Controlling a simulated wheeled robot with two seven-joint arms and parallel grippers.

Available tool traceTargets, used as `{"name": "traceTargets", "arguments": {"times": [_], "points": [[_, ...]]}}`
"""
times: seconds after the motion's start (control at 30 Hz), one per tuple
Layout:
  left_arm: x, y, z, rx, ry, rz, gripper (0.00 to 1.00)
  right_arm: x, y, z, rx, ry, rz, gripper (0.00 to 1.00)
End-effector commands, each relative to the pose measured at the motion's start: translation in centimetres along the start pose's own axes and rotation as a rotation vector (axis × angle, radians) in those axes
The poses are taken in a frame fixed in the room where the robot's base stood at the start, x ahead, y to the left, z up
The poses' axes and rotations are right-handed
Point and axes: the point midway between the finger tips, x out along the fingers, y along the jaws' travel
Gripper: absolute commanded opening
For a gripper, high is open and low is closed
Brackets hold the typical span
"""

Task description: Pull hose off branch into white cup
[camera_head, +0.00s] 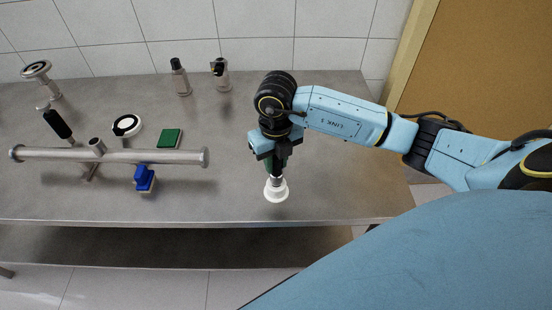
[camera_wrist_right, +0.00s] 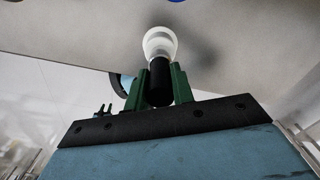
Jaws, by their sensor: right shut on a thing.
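My right gripper (camera_head: 275,168) points down over the white cup (camera_head: 276,191) near the table's front edge. In the right wrist view, its green fingers (camera_wrist_right: 158,90) are shut on a black hose (camera_wrist_right: 160,76). The hose's far end meets or overlaps the white cup (camera_wrist_right: 160,42); I cannot tell how far inside it is. The metal pipe (camera_head: 130,156) lies across the left of the table, with a short bare upright branch (camera_head: 97,146). My left gripper is in neither view.
A blue-handled valve or clamp (camera_head: 145,178) is on the pipe's front side. Two metal fittings (camera_head: 180,77) (camera_head: 221,74) stand at the back. The table's right is clear.

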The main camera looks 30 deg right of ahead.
Motion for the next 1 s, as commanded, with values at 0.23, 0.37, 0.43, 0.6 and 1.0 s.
{"name": "traceTargets", "arguments": {"times": [0.23,0.37,0.43,0.6,1.0], "points": [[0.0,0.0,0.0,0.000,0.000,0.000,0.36,-0.1,0.0,0.1,0.001,-0.002,0.000,0.00],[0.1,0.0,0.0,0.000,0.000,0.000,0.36,0.0,0.0,0.1,0.001,-0.002,0.000,0.00],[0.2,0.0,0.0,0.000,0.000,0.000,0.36,0.2,0.0,0.1,0.001,-0.002,0.000,0.00],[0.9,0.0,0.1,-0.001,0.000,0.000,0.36,1.0,0.0,0.0,0.000,-0.001,-0.001,0.00],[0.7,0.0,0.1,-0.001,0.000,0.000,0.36,0.8,0.0,0.1,0.000,-0.002,0.000,0.49]]}}
